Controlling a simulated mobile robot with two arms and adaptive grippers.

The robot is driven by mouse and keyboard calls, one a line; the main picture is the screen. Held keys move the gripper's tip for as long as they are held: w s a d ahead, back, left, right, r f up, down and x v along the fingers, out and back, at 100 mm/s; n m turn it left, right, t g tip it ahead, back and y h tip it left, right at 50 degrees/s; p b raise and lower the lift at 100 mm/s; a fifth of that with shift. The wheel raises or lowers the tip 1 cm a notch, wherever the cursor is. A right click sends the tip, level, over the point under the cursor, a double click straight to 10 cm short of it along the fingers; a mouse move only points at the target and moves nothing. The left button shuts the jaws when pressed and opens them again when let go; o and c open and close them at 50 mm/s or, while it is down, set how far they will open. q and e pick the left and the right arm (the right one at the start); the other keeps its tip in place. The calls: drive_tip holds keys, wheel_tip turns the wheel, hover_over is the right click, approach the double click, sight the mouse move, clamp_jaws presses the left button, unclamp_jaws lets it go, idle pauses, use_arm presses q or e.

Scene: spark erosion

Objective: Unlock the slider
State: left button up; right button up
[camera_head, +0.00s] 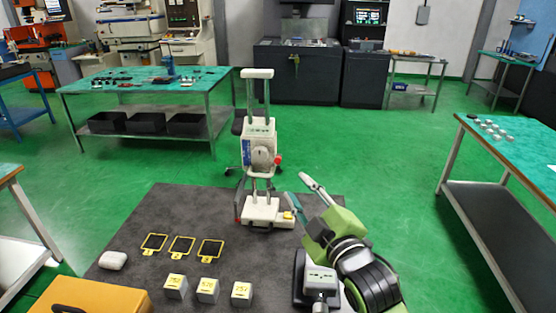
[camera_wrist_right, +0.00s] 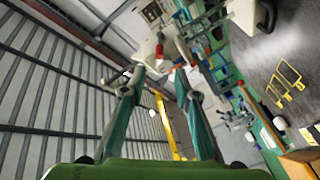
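A white and grey measuring stand (camera_head: 262,208) stands upright on the dark table. Its slider carriage (camera_head: 260,130) sits partway up two vertical columns and has a round grey dial (camera_head: 263,158) and a red knob (camera_head: 278,160) on its right side. My right gripper (camera_head: 300,189), on a green wrist, is to the right of the stand and apart from it. Its two fingers are spread with nothing between them, which also shows in the right wrist view (camera_wrist_right: 156,80). Beyond the fingertips there, red and white parts show, too unclear to name. My left gripper is out of view.
On the dark table (camera_head: 135,225) lie yellow-framed plates (camera_head: 182,246), labelled metal blocks (camera_head: 207,290), a white rounded object (camera_head: 113,260) and an orange case (camera_head: 90,298). A small grey device (camera_head: 320,278) stands by my right arm. A green-topped side table (camera_head: 510,150) is at right.

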drive_tip(key=p, duration=0.1)
approach(278, 159)
drive_tip(key=w, duration=0.2)
drive_tip(key=f+p+x, duration=0.1)
drive_tip(key=x, duration=0.6)
drive_tip(key=shift+w+p, duration=0.25)
drive_tip(key=shift+p, duration=0.15)
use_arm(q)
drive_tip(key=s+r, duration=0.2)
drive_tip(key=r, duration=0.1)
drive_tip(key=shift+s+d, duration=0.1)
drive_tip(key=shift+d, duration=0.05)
use_arm(e)
drive_tip(key=shift+f, duration=0.15)
clamp_jaws()
